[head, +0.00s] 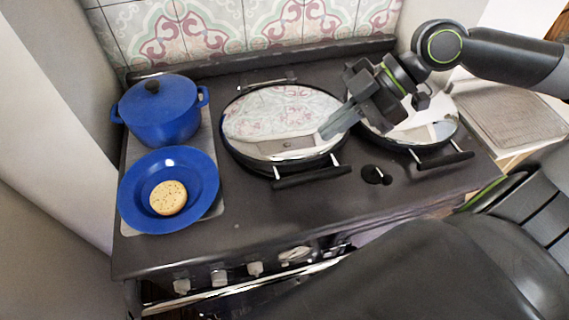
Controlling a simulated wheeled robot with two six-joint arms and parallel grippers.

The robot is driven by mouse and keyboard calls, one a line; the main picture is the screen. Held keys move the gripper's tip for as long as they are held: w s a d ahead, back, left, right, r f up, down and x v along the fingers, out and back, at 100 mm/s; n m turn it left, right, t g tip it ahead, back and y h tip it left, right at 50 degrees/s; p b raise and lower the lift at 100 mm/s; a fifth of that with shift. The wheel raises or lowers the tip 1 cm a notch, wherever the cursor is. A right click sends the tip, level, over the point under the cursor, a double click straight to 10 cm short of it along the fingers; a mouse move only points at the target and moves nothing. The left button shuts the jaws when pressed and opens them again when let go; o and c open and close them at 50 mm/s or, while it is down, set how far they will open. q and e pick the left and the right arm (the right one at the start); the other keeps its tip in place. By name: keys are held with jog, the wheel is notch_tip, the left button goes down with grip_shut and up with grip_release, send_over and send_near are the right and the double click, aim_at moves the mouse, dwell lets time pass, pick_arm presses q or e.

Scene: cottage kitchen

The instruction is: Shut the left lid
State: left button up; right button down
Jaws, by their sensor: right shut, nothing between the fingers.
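The left lid (270,117) is a round, mirror-bright cover with a dark rim. It lies flat over its hotplate on the dark range cooker, with its bar handle (312,176) at the front and its hinge at the back. My right gripper (326,131) reaches in from the upper right. Its fingers are shut and empty, over the right part of the left lid; I cannot tell whether they touch it. They hide a little of the lid's right side. My left gripper is not in view.
The right lid (440,127) also lies flat, partly hidden by my right gripper. A blue pot (158,118) and a blue plate (134,190) with a round crumpet (168,197) stand at left. A small dark knob (374,174) is between the handles. A tiled wall rises behind.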

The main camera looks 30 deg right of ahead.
jog(key=b, duration=0.3)
send_over(281, 181)
jog(key=s+d, duration=0.1)
jog(key=d, duration=0.1)
jog(key=shift+d+f, duration=0.15)
jog(key=shift+f, duration=3.2)
jog(key=shift+d+f, duration=0.15)
jog(key=shift+f, duration=1.8)
